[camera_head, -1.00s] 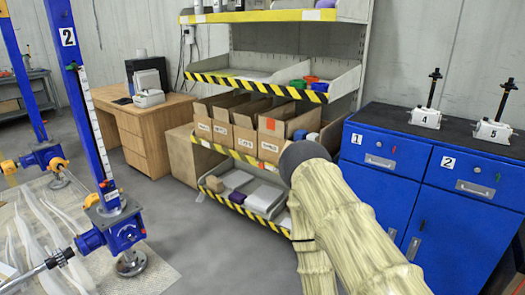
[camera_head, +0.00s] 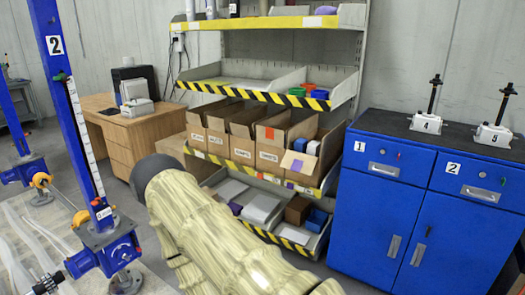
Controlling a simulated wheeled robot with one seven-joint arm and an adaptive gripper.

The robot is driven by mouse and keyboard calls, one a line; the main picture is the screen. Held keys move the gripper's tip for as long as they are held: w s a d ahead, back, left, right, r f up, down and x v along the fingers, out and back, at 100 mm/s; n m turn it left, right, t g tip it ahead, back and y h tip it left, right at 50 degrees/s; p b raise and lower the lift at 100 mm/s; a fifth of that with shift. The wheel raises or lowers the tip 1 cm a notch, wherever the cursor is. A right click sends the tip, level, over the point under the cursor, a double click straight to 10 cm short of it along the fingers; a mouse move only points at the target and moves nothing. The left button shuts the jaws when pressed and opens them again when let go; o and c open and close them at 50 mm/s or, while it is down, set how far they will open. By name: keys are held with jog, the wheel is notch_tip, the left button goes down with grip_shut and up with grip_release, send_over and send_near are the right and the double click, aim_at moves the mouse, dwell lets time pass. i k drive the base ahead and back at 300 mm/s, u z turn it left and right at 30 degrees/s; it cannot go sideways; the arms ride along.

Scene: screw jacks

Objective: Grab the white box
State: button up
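Several white or pale boxes are in view, and I cannot tell which one the task means. A flat white box (camera_head: 262,207) lies on the bottom shelf of the rack, beside a second pale flat box (camera_head: 231,190). A small white box (camera_head: 313,147) shows at the open top of the rightmost cardboard carton on the shelf above. My beige arm crosses the lower middle of the view, in front of the rack's lower left part. My gripper is not in view.
The rack's bottom shelf (camera_head: 296,234) also holds brown, blue and purple boxes. Open cardboard cartons (camera_head: 243,143) fill the shelf above. A blue cabinet (camera_head: 390,190) stands close on the right, a wooden desk (camera_head: 117,143) at the left. A blue screw jack (camera_head: 105,240) stands front left.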

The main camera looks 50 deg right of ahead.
aim_at(313, 149)
jog(key=u, duration=0.1)
jog(key=i, duration=1.25)
jog(key=z, duration=1.05)
jog(key=i, duration=0.75)
jog(key=z, duration=0.9)
